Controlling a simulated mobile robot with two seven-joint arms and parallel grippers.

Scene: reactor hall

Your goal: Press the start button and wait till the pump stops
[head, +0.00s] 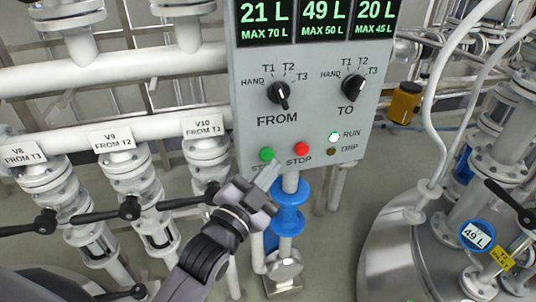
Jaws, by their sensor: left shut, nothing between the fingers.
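A grey control panel (312,118) stands in the middle of the head view. Its green START button (266,154) is at the lower left, and part of its label is hidden by my gripper. The red STOP button (301,148) is to its right. My left gripper (271,169) is shut and empty, with its tips just below the green button; I cannot tell whether they touch it. The RUN lamp (334,136) looks bright white and the TRIP lamp (332,151) is dark. The displays (318,20) read 21 L, 49 L and 20 L. My right gripper is not in view.
The FROM knob (279,94) and TO knob (353,87) sit above the buttons. Valves with black handles (130,207) line the left. A tank (395,250) with a round 49 L gauge (477,235) stands at the right. A blue pipe fitting (289,208) is below the panel.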

